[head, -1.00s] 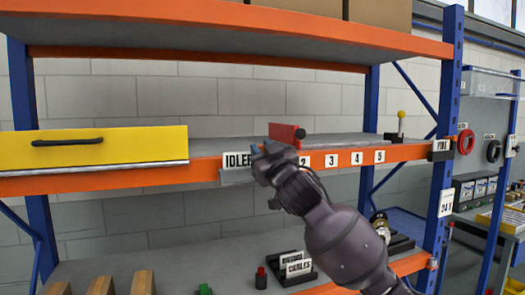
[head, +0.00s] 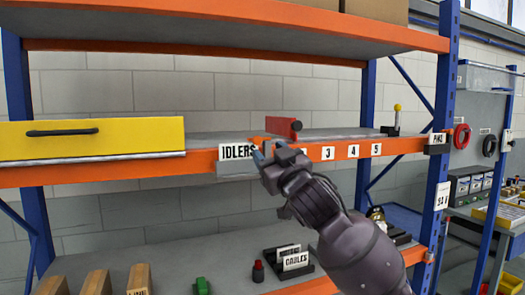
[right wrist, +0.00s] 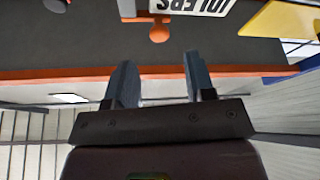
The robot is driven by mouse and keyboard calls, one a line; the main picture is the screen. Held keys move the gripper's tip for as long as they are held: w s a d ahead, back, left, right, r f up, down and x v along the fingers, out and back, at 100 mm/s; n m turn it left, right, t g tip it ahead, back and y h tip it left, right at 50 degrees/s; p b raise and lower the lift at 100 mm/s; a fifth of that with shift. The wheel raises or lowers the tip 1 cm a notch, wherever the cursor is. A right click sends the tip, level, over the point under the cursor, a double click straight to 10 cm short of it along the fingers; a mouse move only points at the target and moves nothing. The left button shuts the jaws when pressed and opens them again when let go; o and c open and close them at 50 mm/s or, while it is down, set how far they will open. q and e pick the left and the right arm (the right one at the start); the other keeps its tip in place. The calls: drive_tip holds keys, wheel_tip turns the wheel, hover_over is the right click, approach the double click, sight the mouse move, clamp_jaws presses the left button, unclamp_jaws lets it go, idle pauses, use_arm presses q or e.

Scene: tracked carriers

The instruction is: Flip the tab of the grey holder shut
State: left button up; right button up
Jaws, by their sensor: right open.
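The grey holder (head: 236,168) sits on the front edge of the middle shelf, with a white IDLERS label (head: 237,152) above it. My right gripper (head: 265,151) is open and empty in front of the shelf edge, just right of the label. In the right wrist view, which is upside down, an orange piece with a round end (right wrist: 158,32) lies beside the IDLERS label, beyond my open fingers (right wrist: 161,80). It may be the tab. A gap shows between it and the fingers. In the head view my gripper hides that spot. My left gripper is not in view.
A yellow drawer front (head: 90,137) is left of the label. Numbered labels run right along the orange beam (head: 400,148). The blue post (head: 440,130) stands farther right.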

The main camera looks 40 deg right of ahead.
drive_tip(key=v, duration=0.4)
drive_tip(key=shift+s+f+b, duration=0.1)
drive_tip(key=shift+s+b, duration=0.25)
drive_tip(key=w+a+f+n+g+y, duration=0.1)
drive_tip(key=a+f+n+g+y, duration=0.1)
drive_tip(key=f, duration=1.3)
drive_tip(key=w+a+f+n+g+y, duration=0.1)
drive_tip(key=w+a+f+g+y, duration=0.1)
drive_tip(key=f, duration=1.3)
drive_tip(key=s+a+f+m+g, duration=0.2)
drive_tip(key=s+f+g, duration=0.1)
drive_tip(key=s+f, duration=0.8)
drive_tip(key=s+a+f+m+g+h, duration=0.1)
drive_tip(key=s+a+f+m+g, duration=0.1)
drive_tip(key=s+f, duration=0.9)
wheel_tip(320, 180, down, 7)
drive_tip(key=shift+s+a+r+g, duration=0.1)
drive_tip(key=shift+s+a+g, duration=0.15)
drive_tip(key=shift+a+g, duration=0.4)
